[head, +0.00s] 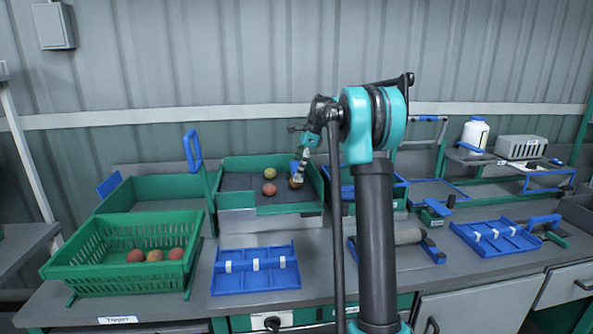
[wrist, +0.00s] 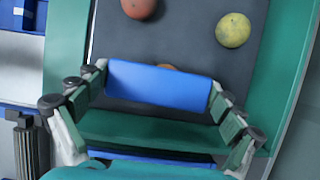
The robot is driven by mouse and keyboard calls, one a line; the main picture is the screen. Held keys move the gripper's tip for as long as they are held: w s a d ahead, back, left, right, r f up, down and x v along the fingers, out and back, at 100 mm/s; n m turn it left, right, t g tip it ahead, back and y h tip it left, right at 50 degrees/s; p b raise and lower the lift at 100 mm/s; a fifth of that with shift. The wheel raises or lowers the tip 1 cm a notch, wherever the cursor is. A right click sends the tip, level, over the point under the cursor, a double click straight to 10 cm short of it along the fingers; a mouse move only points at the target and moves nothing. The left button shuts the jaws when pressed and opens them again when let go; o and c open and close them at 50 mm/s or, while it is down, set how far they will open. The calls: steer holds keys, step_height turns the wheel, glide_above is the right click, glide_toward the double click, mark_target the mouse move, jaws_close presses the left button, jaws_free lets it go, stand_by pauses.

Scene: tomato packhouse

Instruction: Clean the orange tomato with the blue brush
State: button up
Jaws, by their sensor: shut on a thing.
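My gripper (head: 301,153) is shut on the blue brush (wrist: 160,86), whose blue block spans between the fingers in the wrist view. The gripper is low over the right side of a green-walled tray with a dark floor. An orange tomato (head: 296,183) is right below the brush; in the wrist view only a sliver of it (wrist: 167,66) shows past the blue block. I cannot tell whether the bristles touch it. A redder tomato (head: 269,189) and a yellowish tomato (head: 270,174) lie on the dark floor to its left.
A green crate (head: 120,222) with several tomatoes stands at the left. Blue divided trays (head: 255,280) (head: 495,250) and a grey roller (head: 408,237) lie on the bench. A white bottle (head: 474,136) stands on a shelf at the right. The tray's green walls surround the tomatoes.

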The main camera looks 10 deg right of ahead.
mark_target(296, 162)
steer(key=shift+w, duration=1.7)
steer(key=shift+s, duration=2.2)
steer(key=shift+r, duration=0.1)
steer(key=shift+r, duration=2.9)
steer(key=shift+f, duration=0.1)
steer(key=shift+w+f, duration=0.35)
steer(key=shift+f, duration=0.55)
steer(key=shift+w+f, duration=0.4)
steer(key=shift+f, duration=0.45)
steer(key=shift+w+f, duration=0.35)
steer(key=shift+f, duration=0.55)
